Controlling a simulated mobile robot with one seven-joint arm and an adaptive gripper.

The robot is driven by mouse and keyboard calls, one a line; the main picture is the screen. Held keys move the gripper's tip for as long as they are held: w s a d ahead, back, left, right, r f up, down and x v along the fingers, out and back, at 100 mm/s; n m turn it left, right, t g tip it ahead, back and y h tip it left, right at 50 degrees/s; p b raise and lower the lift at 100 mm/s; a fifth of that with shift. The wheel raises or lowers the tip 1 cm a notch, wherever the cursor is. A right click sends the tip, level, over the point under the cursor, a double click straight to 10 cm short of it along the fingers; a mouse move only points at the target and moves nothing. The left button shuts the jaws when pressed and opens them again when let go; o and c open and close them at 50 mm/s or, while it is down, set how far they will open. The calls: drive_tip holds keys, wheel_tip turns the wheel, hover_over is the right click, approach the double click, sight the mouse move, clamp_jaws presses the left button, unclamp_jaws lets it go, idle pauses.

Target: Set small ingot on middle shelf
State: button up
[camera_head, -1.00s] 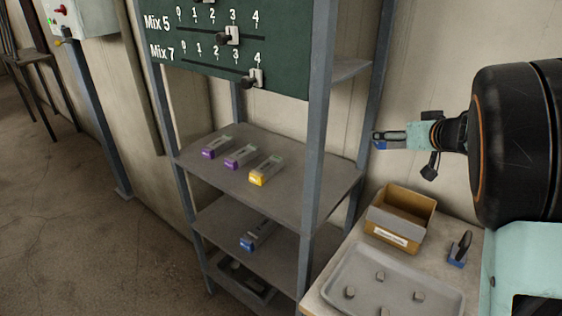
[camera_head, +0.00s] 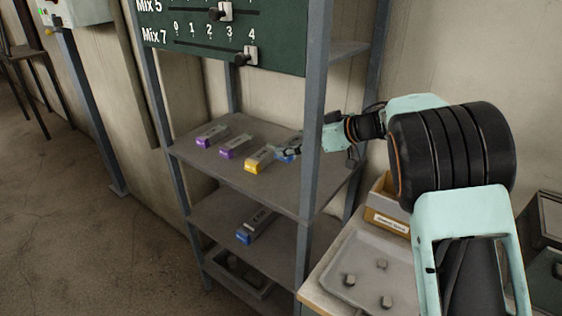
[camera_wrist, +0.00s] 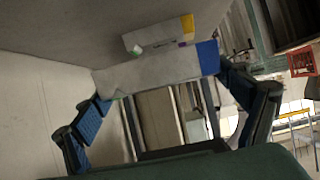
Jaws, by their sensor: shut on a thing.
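My gripper (camera_head: 299,148) is shut on a grey ingot with a blue end (camera_head: 285,157), which fills the space between the fingers in the wrist view (camera_wrist: 155,74). It is over the right part of the middle shelf (camera_head: 200,158), just right of a yellow-ended ingot (camera_head: 258,160). I cannot tell whether the held ingot touches the shelf. Two purple-ended ingots (camera_head: 235,146) (camera_head: 212,135) lie farther left on the same shelf. The shelf's front right post partly hides my wrist.
Another blue-ended ingot (camera_head: 257,226) lies on the shelf below (camera_head: 210,215). The front right post (camera_head: 313,130) stands close to my arm. A table at right holds a cardboard box (camera_head: 386,215) and a grey tray (camera_head: 350,250) with small lumps.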

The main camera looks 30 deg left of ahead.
sight(296, 174)
wheel_tip(296, 174, down, 8)
drive_tip(key=shift+r+b, duration=0.1)
drive_tip(key=shift+b, duration=0.65)
drive_tip(key=o, duration=1.6)
drive_tip(key=shift+d+r, duration=0.2)
drive_tip(key=shift+d, duration=0.05)
drive_tip(key=p+v, duration=0.1)
drive_tip(key=v, duration=1)
drive_tip(key=shift+d, duration=0.2)
